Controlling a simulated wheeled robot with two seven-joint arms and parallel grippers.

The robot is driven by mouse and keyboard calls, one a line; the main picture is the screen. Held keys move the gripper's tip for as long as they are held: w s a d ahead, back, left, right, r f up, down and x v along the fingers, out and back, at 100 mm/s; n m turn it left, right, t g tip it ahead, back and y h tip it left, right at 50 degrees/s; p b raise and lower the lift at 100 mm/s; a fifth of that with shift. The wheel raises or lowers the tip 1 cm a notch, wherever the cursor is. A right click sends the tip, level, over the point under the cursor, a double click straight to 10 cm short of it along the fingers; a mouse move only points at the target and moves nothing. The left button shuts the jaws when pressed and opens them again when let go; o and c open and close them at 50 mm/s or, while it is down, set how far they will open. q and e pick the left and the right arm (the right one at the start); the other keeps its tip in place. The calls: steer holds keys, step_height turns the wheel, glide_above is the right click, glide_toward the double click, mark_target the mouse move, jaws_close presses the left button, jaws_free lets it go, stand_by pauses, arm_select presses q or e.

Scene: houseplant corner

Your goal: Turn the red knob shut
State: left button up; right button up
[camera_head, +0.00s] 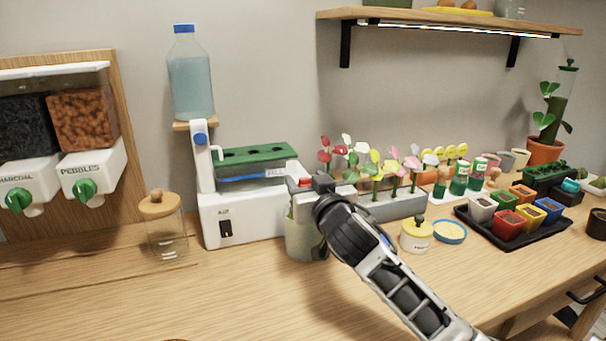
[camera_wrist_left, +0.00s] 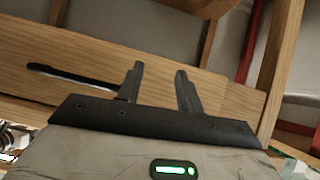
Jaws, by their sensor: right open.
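The red knob (camera_head: 305,182) shows as a small red patch at the right side of the white planter unit (camera_head: 243,218), mostly hidden by my right gripper. My right gripper (camera_head: 308,188) is open, with its fingertips at the knob. I cannot tell whether the fingers touch it or are around it. My left gripper (camera_wrist_left: 159,88) shows only in the left wrist view, with its two fingers apart and nothing between them. It faces wooden furniture parts.
A light green pot (camera_head: 300,238) stands under my right gripper. A water bottle (camera_head: 190,75) stands on the unit's left side. A glass jar (camera_head: 166,230) is left of it. Flowers in a grey planter (camera_head: 395,206) are close on the right. The front counter (camera_head: 230,300) is clear.

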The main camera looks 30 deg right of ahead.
steer(key=shift+x, duration=1.35)
steer(key=c, duration=1)
steer(key=shift+o, duration=0.2)
